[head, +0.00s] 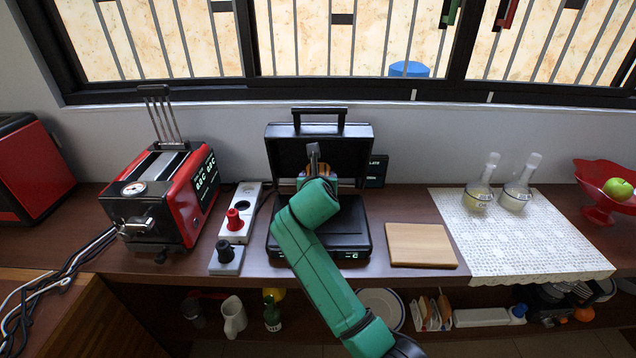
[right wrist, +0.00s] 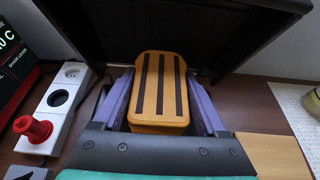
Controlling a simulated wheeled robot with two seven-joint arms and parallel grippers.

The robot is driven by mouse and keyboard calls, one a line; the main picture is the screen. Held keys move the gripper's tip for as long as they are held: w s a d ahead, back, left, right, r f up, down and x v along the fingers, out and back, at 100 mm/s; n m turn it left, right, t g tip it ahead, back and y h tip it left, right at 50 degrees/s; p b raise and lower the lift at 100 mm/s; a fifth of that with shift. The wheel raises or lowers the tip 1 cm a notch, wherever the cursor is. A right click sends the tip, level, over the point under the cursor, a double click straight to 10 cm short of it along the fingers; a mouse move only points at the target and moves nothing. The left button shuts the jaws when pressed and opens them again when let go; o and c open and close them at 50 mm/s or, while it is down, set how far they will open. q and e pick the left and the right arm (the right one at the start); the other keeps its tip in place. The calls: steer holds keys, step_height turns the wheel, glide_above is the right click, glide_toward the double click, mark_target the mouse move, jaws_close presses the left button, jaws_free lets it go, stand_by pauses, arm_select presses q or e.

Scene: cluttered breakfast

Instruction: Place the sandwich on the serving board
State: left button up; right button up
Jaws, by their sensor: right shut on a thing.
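The sandwich (right wrist: 160,88), toasted golden-brown with dark grill stripes, sits between the purple fingers of my right gripper (right wrist: 158,100) in the right wrist view. The gripper is shut on it. In the head view my right gripper (head: 316,172) is over the open black sandwich press, in front of its raised lid, and the sandwich is mostly hidden by my green arm. The serving board (head: 420,245), a bare light wooden rectangle, lies on the counter just right of the press; its corner shows in the right wrist view (right wrist: 272,155). My left gripper is not in view.
The press (head: 350,240) stands open with its lid (head: 350,145) upright. Left are a power strip (head: 238,215) with a red plug and a red toaster (head: 165,195). Right are a lace cloth (head: 530,245), two glass bottles (head: 480,190) and a red fruit bowl (head: 600,195).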

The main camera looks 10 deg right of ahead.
steer(key=s+d+r+m+g+h+p, duration=0.1)
steer(key=s+d+m+h, duration=0.15)
steer(key=d, duration=0.55)
steer(key=s+d+r+m+g+h+p, duration=0.15)
steer(key=s+d, duration=0.25)
steer(key=d, duration=0.4)
step_height(320, 180, up, 4)
steer(key=m+h+p, duration=0.1)
glide_above(420, 242)
step_height(420, 242, down, 20)
steer(key=b, duration=0.5)
steer(key=shift+h, duration=0.3)
steer(key=o, duration=1.3)
